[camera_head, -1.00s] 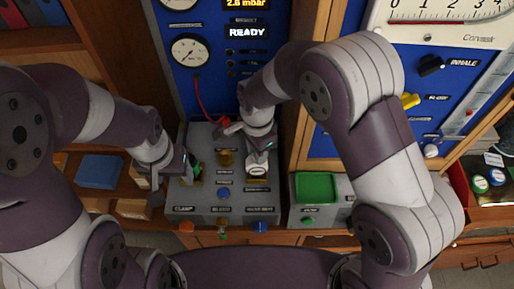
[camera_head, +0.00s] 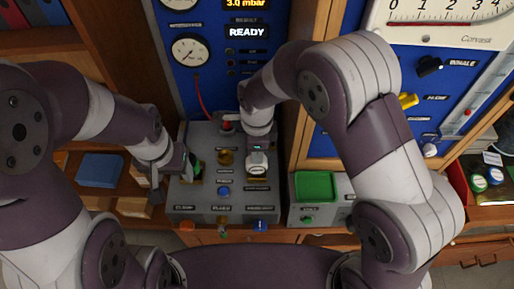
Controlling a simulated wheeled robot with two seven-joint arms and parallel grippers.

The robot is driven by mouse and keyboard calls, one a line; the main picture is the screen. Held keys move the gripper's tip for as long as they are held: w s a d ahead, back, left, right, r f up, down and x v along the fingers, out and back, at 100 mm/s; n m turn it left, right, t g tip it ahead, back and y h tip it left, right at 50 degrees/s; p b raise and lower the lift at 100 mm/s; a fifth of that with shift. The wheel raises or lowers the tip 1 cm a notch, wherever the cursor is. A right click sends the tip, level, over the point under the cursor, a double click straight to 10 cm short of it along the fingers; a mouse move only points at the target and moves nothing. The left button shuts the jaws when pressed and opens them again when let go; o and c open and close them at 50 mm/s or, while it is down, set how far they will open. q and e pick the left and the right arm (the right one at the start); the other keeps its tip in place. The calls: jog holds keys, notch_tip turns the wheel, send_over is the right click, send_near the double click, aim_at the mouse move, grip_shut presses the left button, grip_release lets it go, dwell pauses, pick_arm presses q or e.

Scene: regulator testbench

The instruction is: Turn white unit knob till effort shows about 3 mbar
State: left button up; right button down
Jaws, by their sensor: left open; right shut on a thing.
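An amber display (camera_head: 248,4) at the top of the blue panel reads 3.0 mbar. It is partly cut off by the top edge. A white display below it (camera_head: 247,32) reads READY. My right gripper (camera_head: 258,153) reaches down onto the grey console and is shut on the white unit knob (camera_head: 257,168), which is partly hidden under it. My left gripper (camera_head: 178,172) is open at the console's left side, beside a green part (camera_head: 196,168). I cannot tell whether it touches that part.
The grey console (camera_head: 206,203) also bears a brass knob (camera_head: 225,157) and a blue knob (camera_head: 224,191). A round gauge (camera_head: 190,50) sits on the blue panel, with a red hose (camera_head: 202,100) below. A green-screened box (camera_head: 315,187) stands right of the console.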

dwell(0.3)
jog(key=c, duration=0.8)
grip_release()
jog(key=shift+c, duration=0.2)
notch_tip(320, 180, up, 6)
jog(key=shift+w+r+b, duration=0.1)
jog(key=shift+r+b, duration=0.05)
jog(key=shift+b, duration=0.85)
notch_tip(320, 180, up, 6)
jog(key=p, duration=0.3)
jog(key=shift+r, duration=0.2)
